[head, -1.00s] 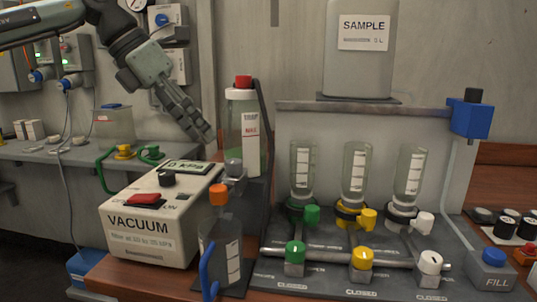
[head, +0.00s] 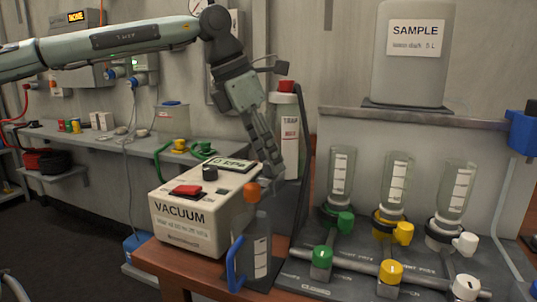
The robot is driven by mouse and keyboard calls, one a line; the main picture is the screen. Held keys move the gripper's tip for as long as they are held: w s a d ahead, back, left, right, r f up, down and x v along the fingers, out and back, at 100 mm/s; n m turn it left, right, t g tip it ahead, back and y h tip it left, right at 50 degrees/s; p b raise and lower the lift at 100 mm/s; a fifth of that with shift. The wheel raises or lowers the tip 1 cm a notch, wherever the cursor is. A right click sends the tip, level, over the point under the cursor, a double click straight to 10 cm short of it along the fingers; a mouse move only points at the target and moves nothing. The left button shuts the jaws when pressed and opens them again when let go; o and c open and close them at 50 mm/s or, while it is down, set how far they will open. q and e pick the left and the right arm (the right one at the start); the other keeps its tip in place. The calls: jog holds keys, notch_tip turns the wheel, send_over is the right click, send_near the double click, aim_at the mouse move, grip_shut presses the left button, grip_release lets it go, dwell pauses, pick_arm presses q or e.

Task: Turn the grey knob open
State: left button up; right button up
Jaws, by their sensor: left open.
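A pale grey-white knob (head: 466,288) sits at the right end of the manifold's front row, close to the bottom edge. Another white valve handle (head: 465,244) is above it, below the right bottle. No other knob in the row looks grey. My right gripper is not in view.
The vacuum box (head: 190,222) and the trap bottle (head: 289,135) stand around my left gripper. The manifold also has a green knob (head: 322,256) and a yellow knob (head: 390,271). Upright bottles stand behind, under a shelf (head: 400,116) holding the sample tank (head: 412,70).

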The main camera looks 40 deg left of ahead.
pick_arm(q)
jog(key=shift+w+f, duration=0.1)
jog(key=shift+f, duration=0.15)
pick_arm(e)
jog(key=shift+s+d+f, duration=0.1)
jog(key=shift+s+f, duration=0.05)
pick_arm(q)
jog(key=shift+c, duration=0.2)
jog(key=c, duration=0.7)
grip_shut()
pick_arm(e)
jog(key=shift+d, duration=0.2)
